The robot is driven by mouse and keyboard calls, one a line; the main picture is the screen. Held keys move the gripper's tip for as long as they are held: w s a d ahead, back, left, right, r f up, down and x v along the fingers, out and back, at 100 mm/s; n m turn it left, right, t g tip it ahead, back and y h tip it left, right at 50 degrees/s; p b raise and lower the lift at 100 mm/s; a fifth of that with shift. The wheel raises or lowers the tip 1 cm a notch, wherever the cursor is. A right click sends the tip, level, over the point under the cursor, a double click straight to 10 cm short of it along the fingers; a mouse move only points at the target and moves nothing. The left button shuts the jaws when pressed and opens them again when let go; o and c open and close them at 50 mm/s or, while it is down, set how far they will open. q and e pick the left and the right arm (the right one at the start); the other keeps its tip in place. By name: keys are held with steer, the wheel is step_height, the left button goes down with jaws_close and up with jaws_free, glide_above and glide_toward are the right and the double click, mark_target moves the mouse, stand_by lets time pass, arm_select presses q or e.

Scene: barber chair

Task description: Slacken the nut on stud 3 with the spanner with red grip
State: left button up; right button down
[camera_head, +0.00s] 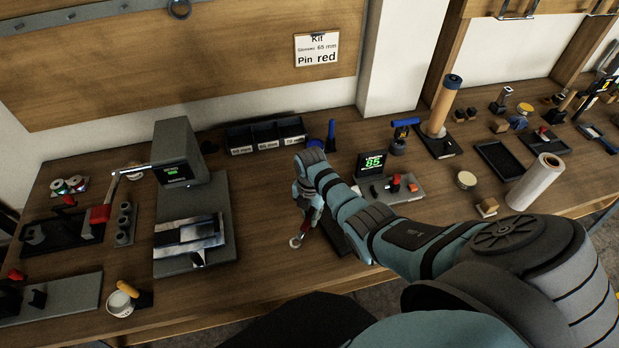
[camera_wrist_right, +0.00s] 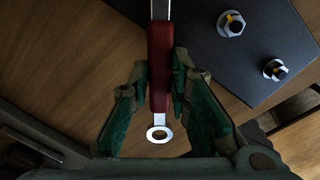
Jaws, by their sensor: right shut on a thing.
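The spanner with red grip (camera_wrist_right: 160,60) is between the fingers of my right gripper (camera_wrist_right: 160,78), which is shut on the red grip. In the wrist view its bright ring end (camera_wrist_right: 159,135) points toward the camera side; the other end runs out of the top edge. A dark plate (camera_wrist_right: 255,50) beside it carries a nut on a stud (camera_wrist_right: 232,23) and another nut on a stud (camera_wrist_right: 276,70). No stud numbers can be read. In the head view my right gripper (camera_head: 308,208) hangs above the bench, and my arm hides most of the plate. My left gripper is not in view.
A grey bench device (camera_head: 190,200) stands to the left. A cup (camera_head: 120,303) is near the front left. Bare wood lies just left of my right gripper.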

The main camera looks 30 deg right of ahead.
mark_target(331, 222)
steer(key=shift+s+d+n, duration=0.5)
steer(key=shift+s+n, duration=0.15)
steer(key=shift+n, duration=0.4)
steer(key=shift+s+d+n, duration=0.5)
steer(key=shift+s+n, duration=0.1)
steer(key=shift+n, duration=0.45)
steer(key=shift+s+d+r+n, duration=0.1)
steer(key=shift+s+d+n, duration=0.25)
steer(key=shift+n, duration=0.35)
steer(key=shift+s+d+n, duration=0.15)
steer(key=shift+d+n, duration=0.3)
steer(key=shift+n, duration=0.25)
steer(key=shift+s+d+r+n, duration=0.2)
steer(key=shift+d+n, duration=0.2)
steer(key=shift+n, duration=0.4)
steer(key=shift+d, duration=0.4)
steer(key=shift+w+r, duration=0.15)
steer(key=shift+r, duration=0.5)
steer(key=shift+s+r, duration=0.25)
steer(key=shift+r, duration=0.55)
steer(key=shift+a+r, duration=0.15)
steer(key=shift+r, duration=2.15)
